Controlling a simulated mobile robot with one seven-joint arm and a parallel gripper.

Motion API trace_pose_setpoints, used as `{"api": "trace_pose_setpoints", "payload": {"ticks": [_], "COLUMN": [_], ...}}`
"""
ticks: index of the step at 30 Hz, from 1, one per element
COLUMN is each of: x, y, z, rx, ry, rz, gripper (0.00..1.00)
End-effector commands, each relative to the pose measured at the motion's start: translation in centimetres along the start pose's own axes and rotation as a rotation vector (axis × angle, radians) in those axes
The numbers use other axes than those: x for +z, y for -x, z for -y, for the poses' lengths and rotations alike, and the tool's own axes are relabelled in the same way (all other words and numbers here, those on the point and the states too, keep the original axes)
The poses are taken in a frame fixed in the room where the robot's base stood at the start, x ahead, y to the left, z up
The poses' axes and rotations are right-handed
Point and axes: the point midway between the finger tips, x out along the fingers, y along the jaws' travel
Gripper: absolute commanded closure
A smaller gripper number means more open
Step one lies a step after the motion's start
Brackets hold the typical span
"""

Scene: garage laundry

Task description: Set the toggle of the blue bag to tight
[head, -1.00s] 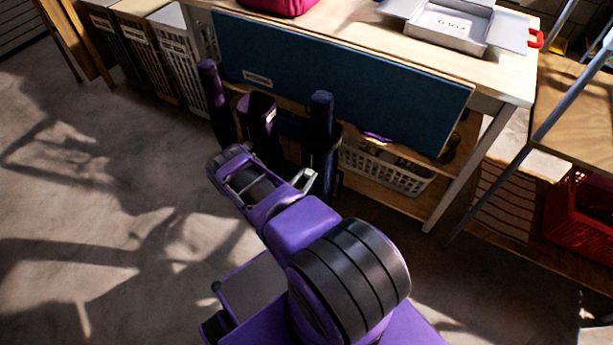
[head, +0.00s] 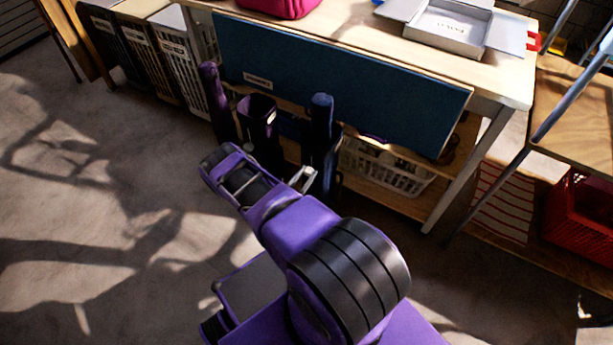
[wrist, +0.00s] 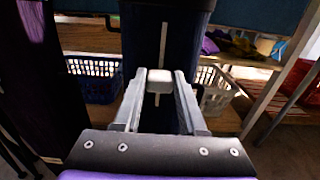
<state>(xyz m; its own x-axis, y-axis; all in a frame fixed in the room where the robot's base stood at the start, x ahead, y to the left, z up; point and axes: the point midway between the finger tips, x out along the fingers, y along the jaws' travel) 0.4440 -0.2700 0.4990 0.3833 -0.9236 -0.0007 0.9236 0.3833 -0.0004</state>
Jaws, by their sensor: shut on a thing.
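The blue bag (head: 321,135) stands tall and narrow below the front edge of the table. It fills the upper middle of the wrist view (wrist: 185,35), dark blue with a thin pale vertical line down its face. A small whitish toggle (wrist: 159,78) sits on that line, with the line showing above and below it. My gripper (head: 304,179) is at the bag's front. In the wrist view its two fingers (wrist: 159,88) are closed on the toggle, one on each side. The toggle is too small to make out in the head view.
Purple bags (head: 259,125) stand left of the blue bag. A white basket (head: 385,170) is on the low shelf to the right, and a blue basket (wrist: 92,75) shows left in the wrist view. The table (head: 510,85) overhangs behind; the floor at left is open.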

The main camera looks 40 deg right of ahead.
Motion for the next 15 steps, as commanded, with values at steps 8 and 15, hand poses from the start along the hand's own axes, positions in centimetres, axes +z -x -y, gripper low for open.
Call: {"api": "trace_pose_setpoints", "payload": {"ticks": [8, 15], "x": [5.5, 5.8], "y": [0.0, -0.1], "z": [-0.1, 0.0], "rx": [0.002, -0.002], "ry": [0.000, -0.001], "rz": [0.002, 0.005], "gripper": [1.00, 1.00]}}
